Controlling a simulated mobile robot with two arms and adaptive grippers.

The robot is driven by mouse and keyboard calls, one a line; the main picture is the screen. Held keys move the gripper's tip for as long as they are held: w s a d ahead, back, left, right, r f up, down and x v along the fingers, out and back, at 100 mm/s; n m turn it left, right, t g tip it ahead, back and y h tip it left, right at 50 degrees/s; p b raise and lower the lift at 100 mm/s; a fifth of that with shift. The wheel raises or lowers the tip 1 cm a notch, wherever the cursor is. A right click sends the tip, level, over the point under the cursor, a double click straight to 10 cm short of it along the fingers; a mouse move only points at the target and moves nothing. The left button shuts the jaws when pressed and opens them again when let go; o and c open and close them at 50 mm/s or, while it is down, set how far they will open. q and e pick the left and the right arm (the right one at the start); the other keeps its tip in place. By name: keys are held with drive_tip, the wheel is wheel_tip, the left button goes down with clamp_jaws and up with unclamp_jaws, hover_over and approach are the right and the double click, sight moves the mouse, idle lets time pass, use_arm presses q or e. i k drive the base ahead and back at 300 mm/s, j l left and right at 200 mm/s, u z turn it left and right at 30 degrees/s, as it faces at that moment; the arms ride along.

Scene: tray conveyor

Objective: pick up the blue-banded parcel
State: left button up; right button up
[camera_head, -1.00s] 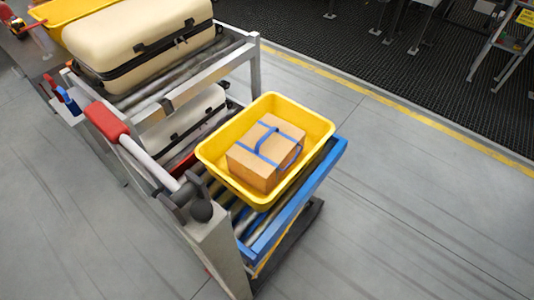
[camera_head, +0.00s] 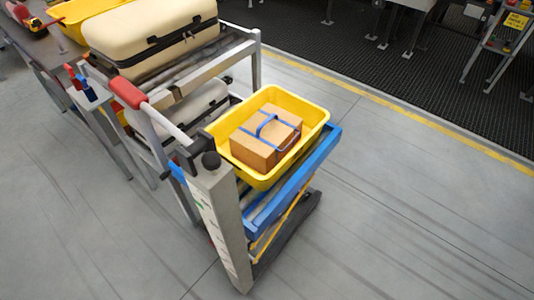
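The blue-banded parcel (camera_head: 262,143) is a brown box with blue straps and a blue handle loop on top. It lies inside a yellow tray (camera_head: 318,122), turned at an angle to the tray's walls. Neither of my grippers shows in the view.
A cream suitcase (camera_head: 140,30) lies on the upper rollers, with a second pale case (camera_head: 190,108) below. A post with a black knob (camera_head: 211,160) and a red-ended lever (camera_head: 128,92) stand left of the tray. Grey floor (camera_head: 430,220) is open to the right.

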sight(263, 141)
drive_tip(key=k+u, duration=0.1)
drive_tip(key=u, duration=0.25)
drive_tip(key=k+u, duration=0.1)
drive_tip(key=u, duration=0.65)
drive_tip(key=l+u, duration=0.35)
drive_tip(key=l, duration=0.4)
drive_tip(key=l+u, duration=0.35)
drive_tip(key=l, duration=0.45)
